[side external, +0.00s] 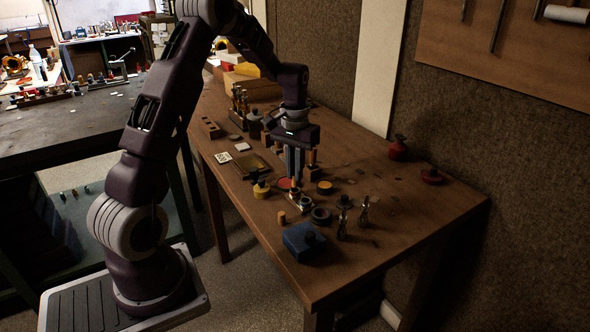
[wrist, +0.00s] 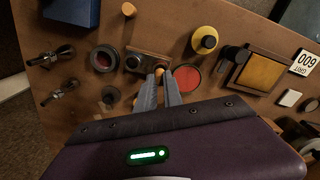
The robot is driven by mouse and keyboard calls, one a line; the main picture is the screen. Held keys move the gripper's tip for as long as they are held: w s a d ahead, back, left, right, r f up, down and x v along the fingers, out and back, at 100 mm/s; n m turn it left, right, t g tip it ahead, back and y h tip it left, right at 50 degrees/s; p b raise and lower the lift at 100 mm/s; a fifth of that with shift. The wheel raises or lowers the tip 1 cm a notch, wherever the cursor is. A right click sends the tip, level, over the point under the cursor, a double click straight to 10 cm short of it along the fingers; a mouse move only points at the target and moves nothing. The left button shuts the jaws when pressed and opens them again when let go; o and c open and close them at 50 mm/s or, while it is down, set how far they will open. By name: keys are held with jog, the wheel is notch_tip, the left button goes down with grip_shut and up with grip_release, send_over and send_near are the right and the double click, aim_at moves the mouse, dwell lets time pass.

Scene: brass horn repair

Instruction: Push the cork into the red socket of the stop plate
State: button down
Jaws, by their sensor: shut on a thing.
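The stop plate (wrist: 147,62) is a small metal-topped block with round sockets, lying on the bench; it also shows in the side view (side external: 300,203). My gripper (wrist: 159,76) points down at its end nearest the red disc, with the jaws close together; it also shows in the side view (side external: 294,178). A small orange-tan piece, seemingly the cork (wrist: 159,71), shows between the fingertips at the plate's end socket. The fingers hide most of it, and I cannot tell how deep it sits. The socket's red colour is not clear.
A flat red disc (wrist: 187,78) lies close beside the fingers. A dark ring (wrist: 104,58), a loose tan cylinder (wrist: 128,9), a blue box (side external: 304,238) and a yellow-capped jar (wrist: 204,40) surround the plate.

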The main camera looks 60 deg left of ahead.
jog(key=shift+f, duration=1.45)
jog(key=c, duration=1.1)
grip_release()
jog(key=shift+r, duration=3.5)
